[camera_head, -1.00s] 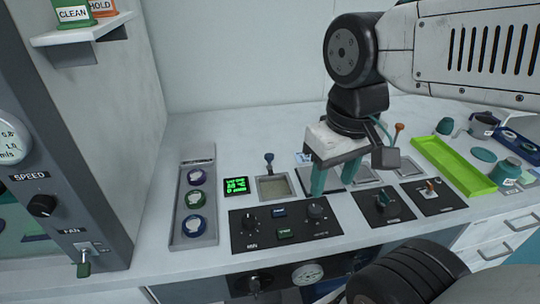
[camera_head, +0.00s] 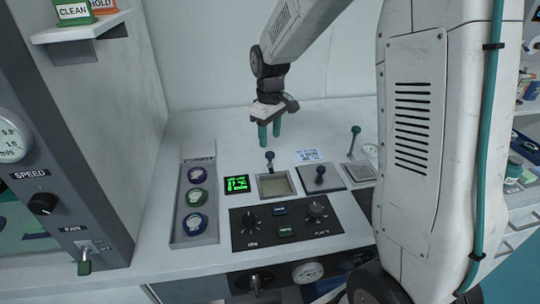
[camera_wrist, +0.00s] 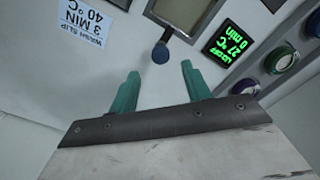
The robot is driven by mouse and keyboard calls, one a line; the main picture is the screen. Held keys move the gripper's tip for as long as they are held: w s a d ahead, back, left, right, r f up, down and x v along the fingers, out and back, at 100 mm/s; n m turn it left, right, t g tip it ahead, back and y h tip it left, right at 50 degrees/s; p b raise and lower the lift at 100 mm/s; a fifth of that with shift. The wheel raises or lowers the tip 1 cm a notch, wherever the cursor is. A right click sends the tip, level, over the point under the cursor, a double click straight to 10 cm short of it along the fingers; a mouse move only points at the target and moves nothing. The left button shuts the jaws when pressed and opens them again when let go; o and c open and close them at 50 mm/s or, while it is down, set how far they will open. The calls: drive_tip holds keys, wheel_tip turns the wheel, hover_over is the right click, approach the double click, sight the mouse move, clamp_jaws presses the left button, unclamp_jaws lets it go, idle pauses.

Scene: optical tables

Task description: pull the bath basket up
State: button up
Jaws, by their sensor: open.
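The near-left bath (camera_head: 275,186) is a square well with a pale inside, set in the white bench. A dark blue ball knob (camera_head: 269,156) on a short stem stands at its back edge, which I take for the basket handle. My gripper (camera_head: 270,138) points down beyond the knob, with its two teal fingers apart and empty. In the wrist view the knob (camera_wrist: 160,53) lies just ahead of the fingertips, between their lines and not touched. Part of the bath (camera_wrist: 180,12) shows at the top there.
A green-lit display (camera_head: 237,184) stands left of the bath. A covered square plate (camera_head: 319,178) and another well with a tall green-knobbed lever are to the right. A dark control panel (camera_head: 285,229) is in front. A printed wash slip (camera_wrist: 88,13) reads 3 MIN 40 °C.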

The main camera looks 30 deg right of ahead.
sight(270, 153)
drive_tip(key=shift+f, duration=0.15)
wheel_tip(270, 153, down, 8)
drive_tip(key=shift+r, duration=0.25)
drive_tip(key=shift+s, duration=0.1)
